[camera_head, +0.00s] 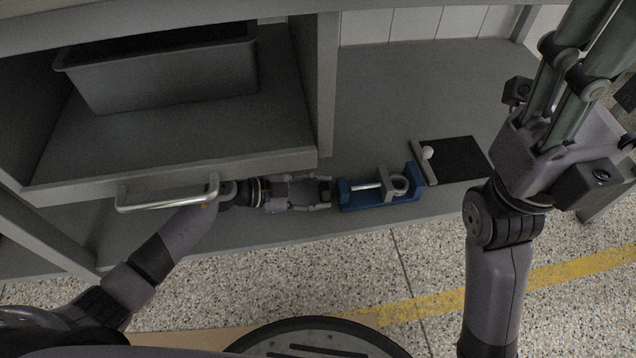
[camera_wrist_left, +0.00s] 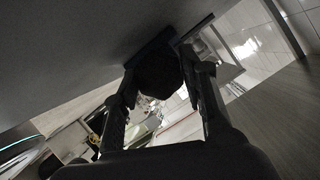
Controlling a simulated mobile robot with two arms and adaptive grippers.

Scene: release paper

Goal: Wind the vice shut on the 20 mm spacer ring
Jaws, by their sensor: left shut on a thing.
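The blue vice (camera_head: 378,200) lies on the shelf in the middle of the head view, with a silver screw and a grey moving jaw (camera_head: 386,187). The pale grey spacer ring (camera_head: 400,183) sits between this jaw and the vice's right end; I cannot tell whether both sides touch it. My left gripper (camera_head: 325,193) is at the vice's left end, shut on its dark handle knob. The knob (camera_wrist_left: 158,80) shows between the fingers in the left wrist view. My right gripper (camera_head: 580,65) is raised at the upper right, away from the vice, its fingertips cut off.
A black mat (camera_head: 462,158) lies right of the vice, with a grey bar and a white ball (camera_head: 428,153) at its left edge. A drawer with a silver handle (camera_head: 165,203) and a grey bin (camera_head: 165,75) are at left. The shelf behind the vice is clear.

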